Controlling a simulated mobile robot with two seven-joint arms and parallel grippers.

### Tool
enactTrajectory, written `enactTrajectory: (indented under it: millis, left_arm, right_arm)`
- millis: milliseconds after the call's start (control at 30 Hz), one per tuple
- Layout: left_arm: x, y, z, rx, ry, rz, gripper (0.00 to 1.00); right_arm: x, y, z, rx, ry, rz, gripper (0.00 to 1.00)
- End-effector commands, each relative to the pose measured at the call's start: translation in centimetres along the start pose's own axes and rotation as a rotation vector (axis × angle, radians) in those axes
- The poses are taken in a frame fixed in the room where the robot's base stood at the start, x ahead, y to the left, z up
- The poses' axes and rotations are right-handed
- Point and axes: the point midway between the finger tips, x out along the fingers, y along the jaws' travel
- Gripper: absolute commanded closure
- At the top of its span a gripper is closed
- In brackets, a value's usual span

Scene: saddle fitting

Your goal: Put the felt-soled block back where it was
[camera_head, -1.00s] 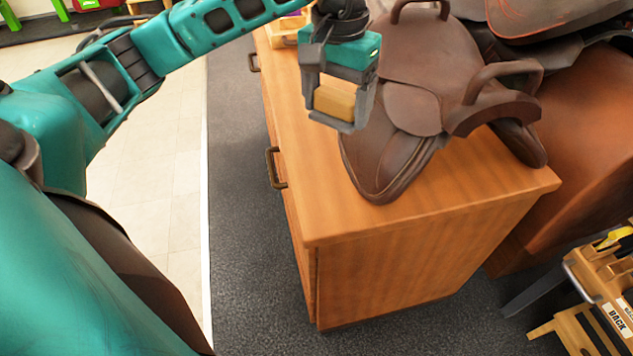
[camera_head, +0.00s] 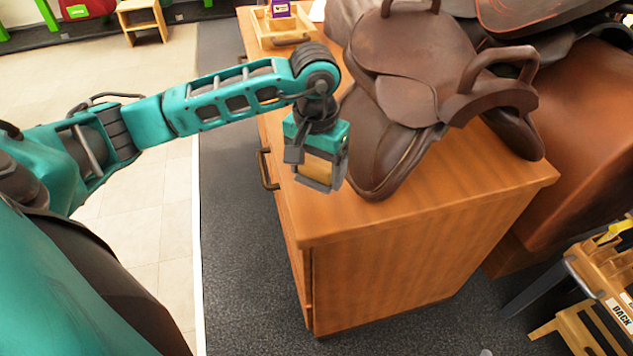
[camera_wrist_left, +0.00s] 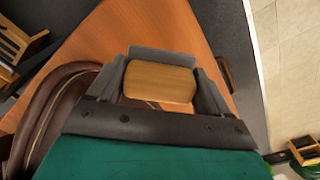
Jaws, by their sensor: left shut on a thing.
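My left gripper (camera_head: 318,177) is shut on a wooden block (camera_head: 318,168), which sits between the two grey fingers. In the left wrist view the block (camera_wrist_left: 160,82) shows its plain wooden face; no felt shows. In the head view the gripper is above the left part of the wooden cabinet top (camera_head: 420,210), just left of the brown saddle (camera_head: 410,100). I cannot tell how high the block is above the top. My right gripper is not in view.
A wooden tray (camera_head: 283,27) with a purple item stands at the cabinet's back left. The cabinet's front corner is bare. A wooden rack with a "BACK" label (camera_head: 618,312) stands at lower right. Drawer handles (camera_head: 267,168) stick out on the left side.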

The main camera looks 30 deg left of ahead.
Motion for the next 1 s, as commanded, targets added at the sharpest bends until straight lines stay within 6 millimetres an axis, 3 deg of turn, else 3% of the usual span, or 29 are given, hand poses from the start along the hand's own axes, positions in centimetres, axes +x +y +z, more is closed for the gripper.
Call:
enactTrajectory:
  millis: [233,633,667,867,1000]
  left_arm:
    - [3.6,0.0,0.2,0.0,-0.003,0.001,0.54]
    - [4.3,0.0,0.2,0.0,0.0,0.0,0.54]
    - [4.2,0.0,0.2,0.0,0.0,0.0,0.2]
    - [4.1,0.0,0.2,0.0,-0.001,0.0,0.01]
    - [4.1,0.0,0.2,0.0,-0.001,0.0,0.0]
  right_arm:
    - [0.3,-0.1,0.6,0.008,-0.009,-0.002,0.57]
    - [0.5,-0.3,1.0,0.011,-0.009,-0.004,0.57]
    - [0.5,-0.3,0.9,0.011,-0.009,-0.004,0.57]
    - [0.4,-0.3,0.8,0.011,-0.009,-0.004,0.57]
    - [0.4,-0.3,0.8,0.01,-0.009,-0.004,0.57]
